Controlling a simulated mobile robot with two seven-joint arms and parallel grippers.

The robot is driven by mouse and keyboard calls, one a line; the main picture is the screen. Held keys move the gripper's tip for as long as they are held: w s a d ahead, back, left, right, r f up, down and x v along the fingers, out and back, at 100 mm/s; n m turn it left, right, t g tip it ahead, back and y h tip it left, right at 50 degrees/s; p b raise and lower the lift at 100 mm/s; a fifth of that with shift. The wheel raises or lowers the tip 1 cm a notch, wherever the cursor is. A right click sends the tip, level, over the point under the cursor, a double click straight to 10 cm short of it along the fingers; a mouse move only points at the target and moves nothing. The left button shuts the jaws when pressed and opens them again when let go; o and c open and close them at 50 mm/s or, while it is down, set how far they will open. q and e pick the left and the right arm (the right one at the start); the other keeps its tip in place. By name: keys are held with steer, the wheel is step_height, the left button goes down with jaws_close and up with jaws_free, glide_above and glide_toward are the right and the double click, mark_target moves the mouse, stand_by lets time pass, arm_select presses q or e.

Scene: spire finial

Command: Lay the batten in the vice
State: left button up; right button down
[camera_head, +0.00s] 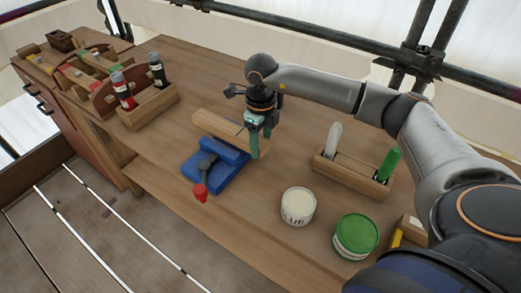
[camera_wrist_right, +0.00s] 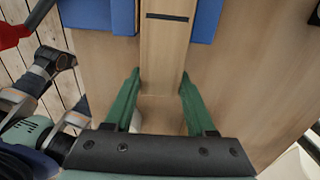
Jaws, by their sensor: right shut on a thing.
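The batten (camera_head: 218,128), a pale wooden bar, lies along the blue vice (camera_head: 214,182) in the head view. In the right wrist view the batten (camera_wrist_right: 165,48) has a dark line across it and runs between two blue blocks of the vice (camera_wrist_right: 207,20). My right gripper (camera_head: 260,144) is shut on the batten's near end; its green fingers lie on either side of it in the right wrist view (camera_wrist_right: 160,80). I cannot tell whether the batten rests on the vice bed. My left gripper is not in the head view.
The vice's red handle (camera_head: 200,192) points to the front. A glue tin (camera_head: 298,207) and a green-lidded tin (camera_head: 356,236) stand at right. A wooden holder (camera_head: 352,178) is behind them. A box of bottles (camera_head: 150,107) stands at left.

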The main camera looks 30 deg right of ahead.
steer(key=shift+w+f+p, duration=0.15)
steer(key=shift+f+p, duration=0.15)
steer(key=shift+f, duration=1.35)
steer(key=shift+f, duration=0.2)
steer(key=shift+c, duration=1.1)
jaws_free()
step_height(320, 180, up, 12)
steer(key=shift+r+b, duration=0.2)
steer(key=shift+b, duration=0.25)
